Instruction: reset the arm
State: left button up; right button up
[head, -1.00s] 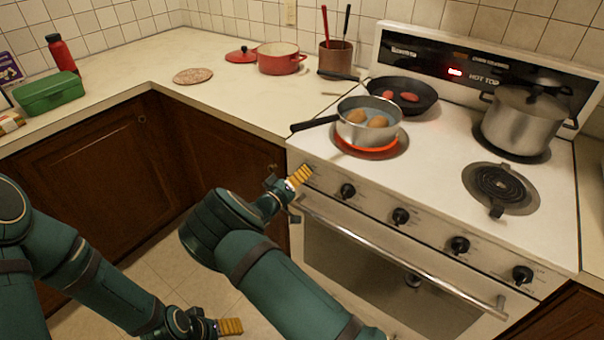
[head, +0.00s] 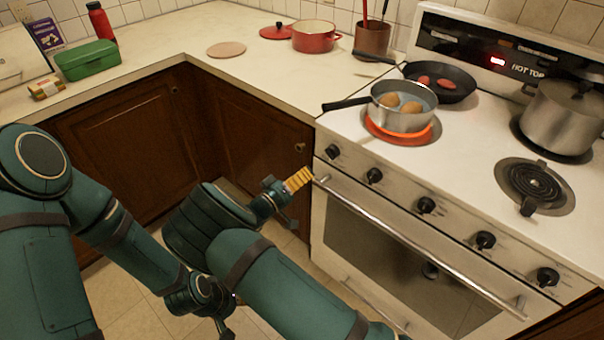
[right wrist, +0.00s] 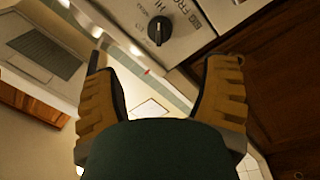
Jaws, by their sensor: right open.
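My right gripper (head: 298,180) is in front of the stove's left front corner, near the end of the oven handle. In the right wrist view its two ribbed yellow fingers (right wrist: 160,80) are spread wide, with nothing between them. My left gripper (head: 222,315) is low over the floor, partly behind my right arm. Its finger opening does not show clearly.
The stove (head: 470,160) carries a saucepan (head: 400,118) with brown items on a glowing burner, a dark skillet (head: 455,85) and a large pot (head: 562,118). The oven handle (head: 420,245) juts forward. A red pot (head: 315,38) and green box (head: 87,62) stand on the counter.

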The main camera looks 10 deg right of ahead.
jog(key=s+d+f+g+y, duration=0.3)
jog(key=s+d+f+g, duration=0.2)
jog(key=s+f, duration=0.25)
jog(key=s+d+f+g+y, duration=0.2)
jog(key=s+d+f+g, duration=0.3)
jog(key=f, duration=0.3)
jog(key=s+a+f+g+y, duration=0.2)
jog(key=s+a+y, duration=0.15)
jog(key=s, duration=0.35)
jog(key=s+a+f+g+y, duration=0.2)
jog(key=s+a+f+y, duration=0.1)
jog(key=s+y, duration=0.3)
jog(key=s+a+r+m+t+y, duration=0.1)
jog(key=a+r+m+t+y, duration=0.1)
jog(key=r, duration=0.4)
jog(key=a+t+y, duration=0.1)
jog(key=t+y, duration=0.1)
jog(key=shift+s+a+r+t+y, duration=0.2)
jog(key=shift+a+r+t+y, duration=0.1)
jog(key=shift+r+t+y, duration=0.1)
dwell(3.9)
